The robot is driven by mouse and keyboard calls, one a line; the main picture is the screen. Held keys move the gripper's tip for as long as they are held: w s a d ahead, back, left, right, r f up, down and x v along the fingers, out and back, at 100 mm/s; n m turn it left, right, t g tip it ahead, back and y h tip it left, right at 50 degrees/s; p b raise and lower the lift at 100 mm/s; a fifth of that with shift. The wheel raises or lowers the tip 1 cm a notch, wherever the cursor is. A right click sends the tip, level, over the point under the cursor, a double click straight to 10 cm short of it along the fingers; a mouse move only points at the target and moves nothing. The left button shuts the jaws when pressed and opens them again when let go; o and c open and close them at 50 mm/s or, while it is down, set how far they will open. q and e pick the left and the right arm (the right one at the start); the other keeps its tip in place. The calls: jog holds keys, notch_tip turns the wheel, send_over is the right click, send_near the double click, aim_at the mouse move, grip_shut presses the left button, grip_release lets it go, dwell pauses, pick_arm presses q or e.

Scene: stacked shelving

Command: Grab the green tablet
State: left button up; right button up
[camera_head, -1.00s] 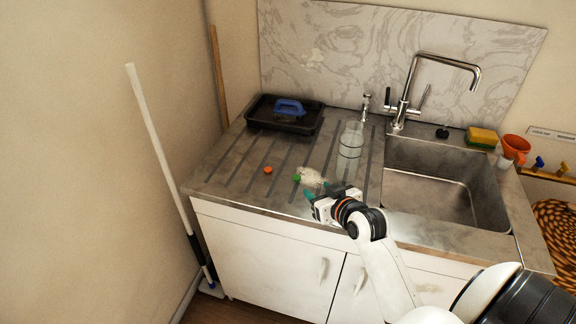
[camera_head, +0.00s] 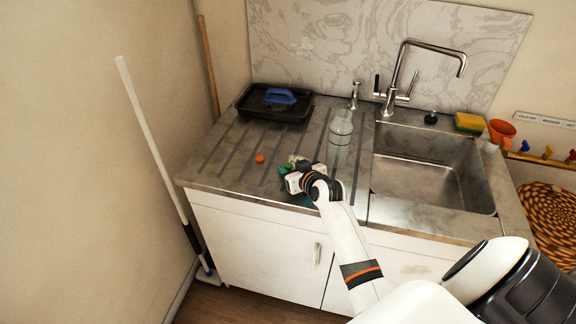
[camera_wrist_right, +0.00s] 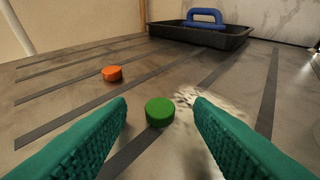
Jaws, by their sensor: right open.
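The green tablet (camera_wrist_right: 160,112) is a small round disc lying flat on the grey counter. In the wrist view it sits between and just ahead of the two green fingers of my right gripper (camera_wrist_right: 162,125), which is open and empty. In the head view my right gripper (camera_head: 289,176) is low over the counter's front part, and the tablet (camera_head: 289,166) is mostly hidden, only a bit of green showing by the fingers. My left gripper is not in view.
An orange tablet (camera_wrist_right: 112,73) lies to the left; it also shows in the head view (camera_head: 260,159). White powder lies right beside the green tablet. A black tray (camera_head: 256,108) with a blue-handled tool (camera_head: 280,96) is behind. A glass bottle (camera_head: 340,135) stands near the sink (camera_head: 425,180).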

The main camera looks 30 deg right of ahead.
jog(key=shift+w, duration=0.1)
grip_shut()
dwell(0.3)
